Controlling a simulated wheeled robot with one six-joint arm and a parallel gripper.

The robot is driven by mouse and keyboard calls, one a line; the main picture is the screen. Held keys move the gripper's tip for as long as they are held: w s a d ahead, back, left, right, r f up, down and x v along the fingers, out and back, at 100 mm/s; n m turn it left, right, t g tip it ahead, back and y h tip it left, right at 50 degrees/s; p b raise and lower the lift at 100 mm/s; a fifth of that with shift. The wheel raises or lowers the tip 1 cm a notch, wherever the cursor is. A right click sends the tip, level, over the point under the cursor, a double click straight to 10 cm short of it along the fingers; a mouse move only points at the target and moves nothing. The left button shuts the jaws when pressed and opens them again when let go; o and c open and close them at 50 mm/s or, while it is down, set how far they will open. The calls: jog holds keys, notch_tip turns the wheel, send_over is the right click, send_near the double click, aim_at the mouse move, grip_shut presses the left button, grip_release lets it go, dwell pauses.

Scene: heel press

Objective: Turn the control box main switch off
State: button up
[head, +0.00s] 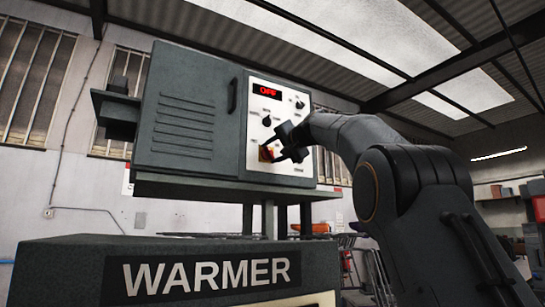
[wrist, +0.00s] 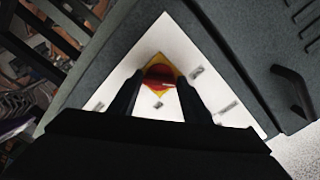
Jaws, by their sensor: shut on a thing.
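The grey control box (head: 190,110) stands in the middle of the head view with a white control panel (head: 262,111) on its front right. The main switch (head: 266,154) is a red knob on a yellow plate low on that panel. It also shows in the wrist view as a red knob (wrist: 160,77) between my finger tips. My gripper (head: 292,153) reaches in from the right and is shut on the switch knob. The fingers partly hide the knob. A display (head: 267,92) at the panel top reads "OFF" in red.
Several black knobs, one a dark dial (head: 267,120), sit above the switch. A door handle (head: 232,95) stands out left of the panel. A cabinet marked "WARMER" (head: 170,275) lies below the box. Metal racks and clutter fill the right background.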

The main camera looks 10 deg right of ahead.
jog(key=shift+f+n+b, duration=0.15)
jog(key=shift+n+b, duration=0.15)
jog(key=shift+n, duration=0.5)
jog(key=o, duration=1.1)
jog(key=shift+b+v, duration=2.1)
jog(key=shift+v, duration=1.8)
